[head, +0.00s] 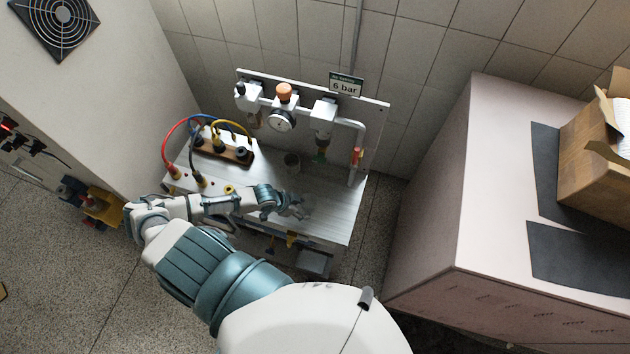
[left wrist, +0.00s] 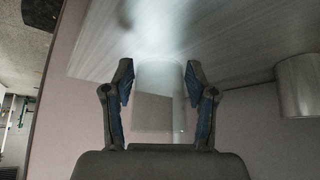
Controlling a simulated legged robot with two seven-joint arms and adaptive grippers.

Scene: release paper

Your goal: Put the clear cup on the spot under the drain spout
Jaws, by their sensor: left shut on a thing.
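My left gripper (head: 290,205) reaches over the front part of the metal bench top (head: 335,215). In the left wrist view its two fingers (left wrist: 158,95) are shut on the clear cup (left wrist: 158,115), one on each side. The cup is see-through and faint; in the head view I can hardly make it out at the fingers. My right gripper is not in view.
A pipe panel with a gauge (head: 281,121) rises at the back. A wooden block (head: 226,150) with hoses is at left. The bench's right side is clear.

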